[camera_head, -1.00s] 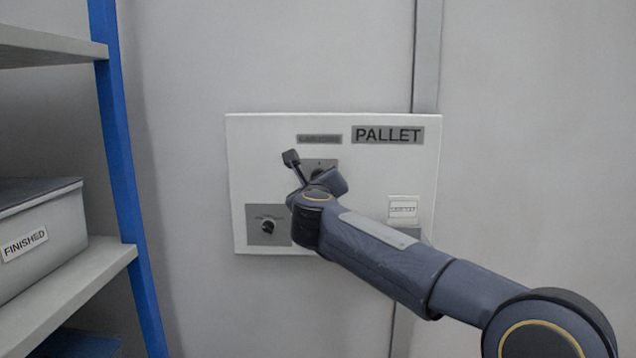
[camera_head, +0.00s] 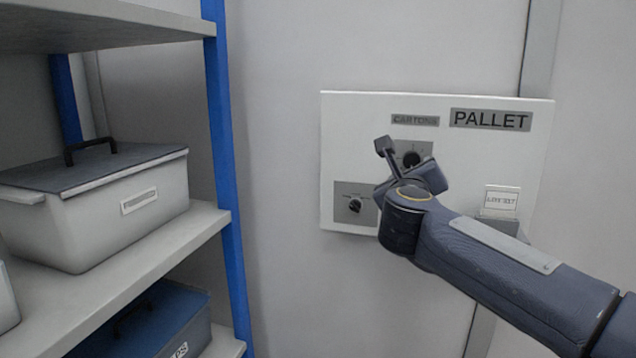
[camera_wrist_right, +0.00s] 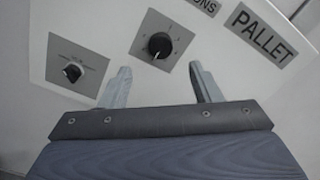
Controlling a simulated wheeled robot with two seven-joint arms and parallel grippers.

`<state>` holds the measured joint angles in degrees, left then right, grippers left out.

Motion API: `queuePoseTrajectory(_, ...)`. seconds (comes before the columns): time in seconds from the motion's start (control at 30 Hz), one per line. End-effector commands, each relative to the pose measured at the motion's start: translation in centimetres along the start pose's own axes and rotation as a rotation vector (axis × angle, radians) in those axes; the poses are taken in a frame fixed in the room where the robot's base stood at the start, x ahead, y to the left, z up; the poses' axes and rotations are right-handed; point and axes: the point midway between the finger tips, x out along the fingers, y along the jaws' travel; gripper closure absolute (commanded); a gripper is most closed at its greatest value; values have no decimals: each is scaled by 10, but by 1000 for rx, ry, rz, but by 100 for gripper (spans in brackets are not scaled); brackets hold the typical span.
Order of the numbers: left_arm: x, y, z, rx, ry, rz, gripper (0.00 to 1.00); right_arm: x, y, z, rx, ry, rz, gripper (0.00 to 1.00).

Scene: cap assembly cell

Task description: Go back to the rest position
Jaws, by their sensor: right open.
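My right gripper (camera_wrist_right: 160,88) is open and empty in the right wrist view, its two fingers spread apart in front of a white control panel (camera_wrist_right: 30,30). A black rotary knob (camera_wrist_right: 159,45) on a grey plate shows beyond the gap between the fingers. A second knob (camera_wrist_right: 73,72) is to the left of the fingers. In the head view my right arm comes in from the right, and its gripper (camera_head: 384,146) is in front of the panel (camera_head: 345,130), just left of the upper knob (camera_head: 411,158). The lower knob (camera_head: 355,205) is left of my wrist. My left gripper is not in view.
The panel has a PALLET label (camera_head: 490,119) and a CARTONS label (camera_head: 415,120). A shelf rack with a blue post (camera_head: 226,180) stands at left, holding a grey lidded box (camera_head: 95,220) and a blue box (camera_head: 150,325) below. Bare wall lies between rack and panel.

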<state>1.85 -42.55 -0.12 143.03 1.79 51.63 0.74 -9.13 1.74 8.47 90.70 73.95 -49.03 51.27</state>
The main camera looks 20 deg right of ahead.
Motion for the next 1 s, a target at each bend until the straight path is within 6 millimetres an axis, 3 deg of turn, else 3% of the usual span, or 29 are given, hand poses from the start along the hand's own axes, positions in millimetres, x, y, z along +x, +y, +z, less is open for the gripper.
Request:
queuePoseTrajectory(0.17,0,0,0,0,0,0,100,-10,-2,6,-127,-99,36,43)
queuePoseTrajectory(0.27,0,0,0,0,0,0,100,-36,6,10,-372,-267,110,43)
queuePoseTrajectory(0.37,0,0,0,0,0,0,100,-79,32,-6,-726,-472,225,43)
queuePoseTrajectory(0.47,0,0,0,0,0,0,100,-131,69,-47,-1085,-660,376,43)
queuePoseTrajectory(0.6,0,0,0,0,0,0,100,-194,108,-121,-1461,-853,589,43)
queuePoseTrajectory(0.8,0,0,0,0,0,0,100,-258,131,-208,-1767,-1027,836,43)
queuePoseTrajectory(1.0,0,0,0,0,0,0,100,-304,137,-273,-1941,-1148,1046,43)
